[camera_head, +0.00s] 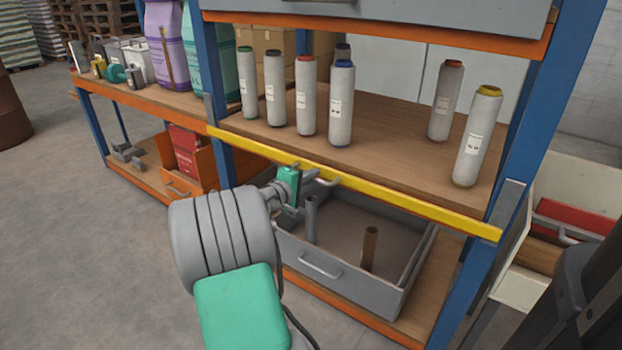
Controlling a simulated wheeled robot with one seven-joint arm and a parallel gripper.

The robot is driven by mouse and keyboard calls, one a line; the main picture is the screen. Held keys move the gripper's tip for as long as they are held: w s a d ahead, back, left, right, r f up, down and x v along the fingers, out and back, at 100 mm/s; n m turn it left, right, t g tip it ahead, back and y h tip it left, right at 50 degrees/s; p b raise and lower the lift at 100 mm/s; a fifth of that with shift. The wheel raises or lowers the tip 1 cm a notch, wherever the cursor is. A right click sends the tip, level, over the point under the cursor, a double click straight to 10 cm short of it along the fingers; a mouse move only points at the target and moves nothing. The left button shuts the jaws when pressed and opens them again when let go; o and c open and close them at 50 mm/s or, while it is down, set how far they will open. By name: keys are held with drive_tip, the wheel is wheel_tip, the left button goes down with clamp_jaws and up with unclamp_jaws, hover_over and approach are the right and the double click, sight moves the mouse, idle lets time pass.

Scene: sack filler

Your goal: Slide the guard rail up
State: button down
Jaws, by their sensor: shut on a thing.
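The yellow guard rail (420,205) runs across the front of the shelf unit, at about the height of the middle shelf's front edge. It spans between the two blue posts, with grey guide tracks at its ends. A small pale handle (327,181) sticks out from the rail near its middle. My gripper (318,180) is at this handle, shut on it, just in front of the rail. My arm partly hides the gripper, so the fingers show only in part.
Several grey cylinders (340,103) with coloured caps stand on the middle shelf (400,150) behind the rail. Below is an open grey drawer (350,285) holding a grey and a brown tube. A grey panel (400,12) is above. A cream bin (560,200) stands at right.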

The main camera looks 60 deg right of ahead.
idle(0.7)
wheel_tip(320, 180, up, 10)
drive_tip(key=p, duration=0.8)
drive_tip(key=shift+f, duration=0.1)
drive_tip(key=c, duration=1.8)
unclamp_jaws()
drive_tip(key=o, duration=0.4)
drive_tip(key=shift+f, duration=0.1)
drive_tip(key=p+v, duration=0.2)
drive_tip(key=v, duration=0.6)
